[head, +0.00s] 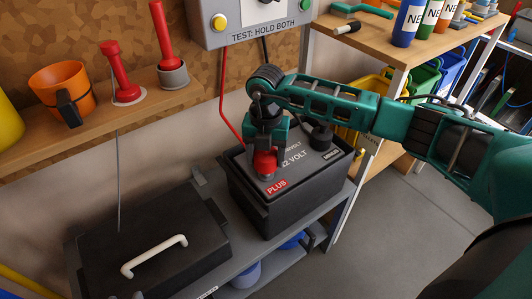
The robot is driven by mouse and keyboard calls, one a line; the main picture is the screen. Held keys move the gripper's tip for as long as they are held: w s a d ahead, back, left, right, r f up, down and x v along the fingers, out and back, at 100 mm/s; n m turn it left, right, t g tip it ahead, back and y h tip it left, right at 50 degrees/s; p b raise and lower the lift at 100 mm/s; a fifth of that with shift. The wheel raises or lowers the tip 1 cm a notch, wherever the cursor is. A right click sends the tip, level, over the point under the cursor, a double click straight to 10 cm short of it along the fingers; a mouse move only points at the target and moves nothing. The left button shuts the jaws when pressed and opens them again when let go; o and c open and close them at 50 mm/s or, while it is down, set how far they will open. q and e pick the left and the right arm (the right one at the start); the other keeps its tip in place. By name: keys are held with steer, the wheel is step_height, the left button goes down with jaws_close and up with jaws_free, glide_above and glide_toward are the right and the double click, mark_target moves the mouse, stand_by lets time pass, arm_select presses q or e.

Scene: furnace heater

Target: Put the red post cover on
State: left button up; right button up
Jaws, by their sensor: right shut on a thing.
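The black 12 volt battery (260,208) stands on a grey bench, with a red PLUS label (277,186) on its near left top corner. My right gripper (265,148) points down over that corner and is shut on the red post cover (264,163). The cover is at the plus post, just behind the label; whether it is fully seated cannot be told. The post beneath is hidden. A dark cap (321,137) with a cable shows at the battery's far right side, partly behind my arm. My left gripper is not in view.
A black case with a white handle (154,256) lies left of the battery. A test box (255,22) hangs above, with red and black cables running down. A wooden shelf (140,115) holds an orange mug (62,92) and two red-handled tools.

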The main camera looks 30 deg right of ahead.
steer(key=shift+f, duration=0.4)
steer(key=shift+f+b, duration=0.4)
steer(key=shift+b, duration=0.05)
steer(key=shift+f+b, duration=0.45)
steer(key=shift+f, duration=0.15)
steer(key=shift+f, duration=0.35)
steer(key=o, duration=1.1)
steer(key=shift+r, duration=0.1)
